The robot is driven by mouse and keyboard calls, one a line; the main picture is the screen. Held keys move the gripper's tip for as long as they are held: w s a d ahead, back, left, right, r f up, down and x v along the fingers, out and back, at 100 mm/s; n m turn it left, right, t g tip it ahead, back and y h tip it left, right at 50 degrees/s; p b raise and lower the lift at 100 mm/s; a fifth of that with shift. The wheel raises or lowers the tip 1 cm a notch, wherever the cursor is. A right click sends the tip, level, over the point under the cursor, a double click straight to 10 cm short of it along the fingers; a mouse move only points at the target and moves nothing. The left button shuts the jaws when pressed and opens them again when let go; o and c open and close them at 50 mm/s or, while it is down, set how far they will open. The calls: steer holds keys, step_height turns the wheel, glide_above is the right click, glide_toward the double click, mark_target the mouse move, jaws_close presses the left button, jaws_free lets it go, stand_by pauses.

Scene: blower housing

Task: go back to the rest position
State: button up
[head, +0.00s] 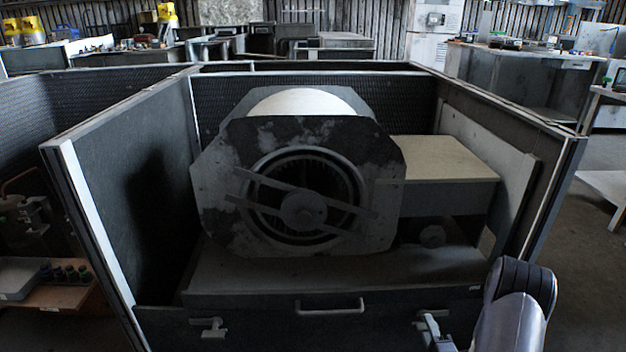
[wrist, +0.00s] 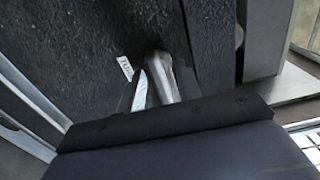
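My arm (head: 518,305) shows at the lower right of the head view, in front of the enclosure's right front corner. My gripper (wrist: 158,92) is seen in the wrist view close to a dark textured panel. Its dark fingers stand apart on either side of a pale grey metal latch lever (wrist: 162,74). I cannot tell whether they touch it. In the head view the gripper's fingertips are not clear.
The front panel carries a pull handle (head: 330,308), a left latch (head: 210,327) and a right latch (head: 432,325) close to my arm. A small white label (wrist: 125,68) is by the lever. The side wall (head: 555,190) rises behind my arm. Floor is open at right.

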steer(key=shift+w, duration=0.3)
steer(key=shift+s, duration=0.1)
